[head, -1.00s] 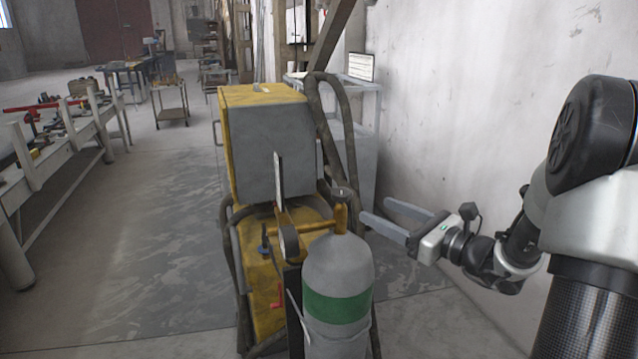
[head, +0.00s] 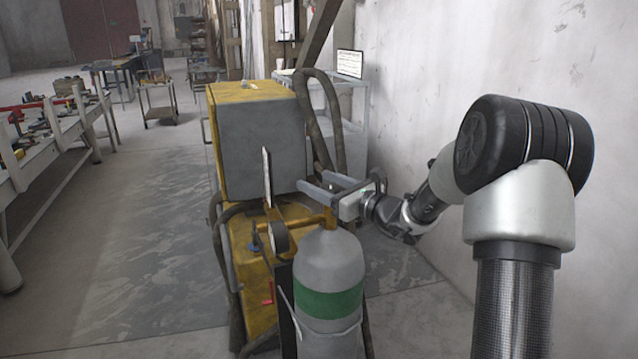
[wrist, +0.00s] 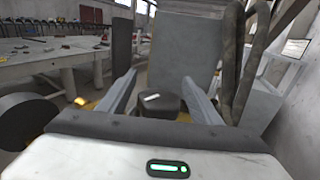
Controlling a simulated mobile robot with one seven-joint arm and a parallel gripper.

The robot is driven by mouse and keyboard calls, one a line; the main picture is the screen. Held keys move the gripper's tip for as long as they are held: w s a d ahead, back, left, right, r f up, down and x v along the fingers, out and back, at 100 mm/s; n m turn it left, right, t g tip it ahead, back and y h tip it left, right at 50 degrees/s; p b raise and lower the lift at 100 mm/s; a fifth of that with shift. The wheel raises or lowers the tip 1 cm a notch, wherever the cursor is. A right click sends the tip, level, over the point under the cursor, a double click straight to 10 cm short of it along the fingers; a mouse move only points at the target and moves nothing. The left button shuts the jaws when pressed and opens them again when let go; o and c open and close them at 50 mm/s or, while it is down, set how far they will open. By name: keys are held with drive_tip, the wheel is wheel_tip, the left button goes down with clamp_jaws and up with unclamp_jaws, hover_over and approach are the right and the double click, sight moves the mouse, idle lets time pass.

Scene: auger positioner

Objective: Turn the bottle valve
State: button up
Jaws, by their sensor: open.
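The bottle (head: 328,258) is a grey cylinder with a green band, standing upright in front of the yellow and grey machine. Its brass neck (head: 330,219) shows below my gripper (head: 312,179). The dark round valve knob (wrist: 158,104), with a white mark on top, is between my two fingers in the wrist view, nearer their base than their tips. Gaps show on both sides, so the fingers do not appear to touch it. My gripper is open and roughly level. In the head view the gripper hides the knob.
The yellow and grey machine (head: 262,140) stands just beyond the bottle, with an upright plate (head: 267,178) and dark hoses (head: 338,125) close to my fingers. A white wall (head: 430,90) is at right. A workbench (head: 50,150) is at left, with open floor between.

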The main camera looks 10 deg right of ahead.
drive_tip(key=shift+w+a, duration=0.2)
drive_tip(key=shift+w, duration=0.05)
drive_tip(key=c, duration=1.1)
drive_tip(key=shift+o, duration=0.2)
drive_tip(key=shift+s+a+n+g+y+p, duration=0.25)
drive_tip(key=shift+s+n+g+y+p, duration=0.2)
drive_tip(key=shift+n+g+y+p, duration=0.9)
drive_tip(key=shift+s+a+n+g+y+p, duration=0.25)
drive_tip(key=shift+s+n+g+y+p, duration=0.25)
drive_tip(key=shift+n+g+y, duration=1.55)
drive_tip(key=shift+s+a+n+g+y+p, duration=0.3)
drive_tip(key=shift+n+g+p, duration=0.8)
drive_tip(key=shift+g, duration=1.5)
